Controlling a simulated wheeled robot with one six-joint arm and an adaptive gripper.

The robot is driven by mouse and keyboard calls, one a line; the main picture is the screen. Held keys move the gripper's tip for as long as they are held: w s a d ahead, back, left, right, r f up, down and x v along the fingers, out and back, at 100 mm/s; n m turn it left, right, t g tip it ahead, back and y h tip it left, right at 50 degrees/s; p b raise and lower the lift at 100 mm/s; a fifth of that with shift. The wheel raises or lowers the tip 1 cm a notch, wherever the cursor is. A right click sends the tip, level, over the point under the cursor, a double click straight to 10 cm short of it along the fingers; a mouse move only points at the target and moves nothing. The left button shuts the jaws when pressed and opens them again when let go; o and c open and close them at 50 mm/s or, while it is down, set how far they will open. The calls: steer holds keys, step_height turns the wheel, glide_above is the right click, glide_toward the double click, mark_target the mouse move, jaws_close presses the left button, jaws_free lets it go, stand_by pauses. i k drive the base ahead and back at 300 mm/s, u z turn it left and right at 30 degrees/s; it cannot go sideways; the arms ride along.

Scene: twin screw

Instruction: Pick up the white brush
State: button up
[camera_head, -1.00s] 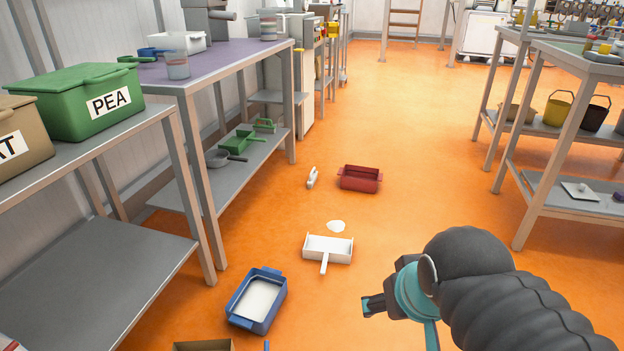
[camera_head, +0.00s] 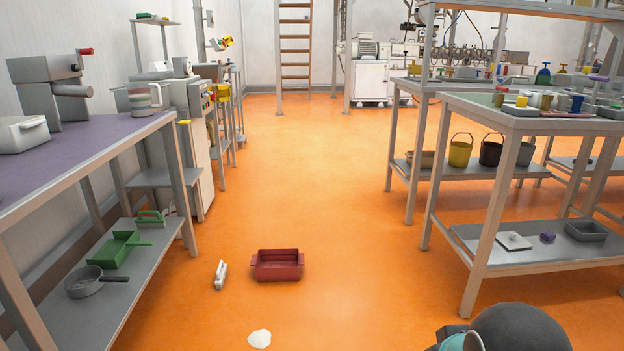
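A small white object (camera_head: 221,274), which looks like the white brush, lies on the orange floor just left of a red tray (camera_head: 277,265). A narrow gap separates the two. My gripper (camera_head: 452,335) shows only in part at the bottom edge, right of centre, well apart from the brush and nearer to me. Its fingers are small and partly cut off, so I cannot tell whether it is open or shut.
A white patch (camera_head: 260,339) lies on the floor in front of the red tray. A purple-topped bench (camera_head: 85,150) with a lower shelf (camera_head: 120,290) stands on the left. Shelved tables (camera_head: 540,125) stand on the right. The floor between is mostly clear.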

mark_target(221, 272)
steer(key=z, duration=0.35)
steer(key=i, duration=1.9)
steer(key=u, duration=0.85)
steer(key=i, duration=1.6)
steer(key=u, duration=1.05)
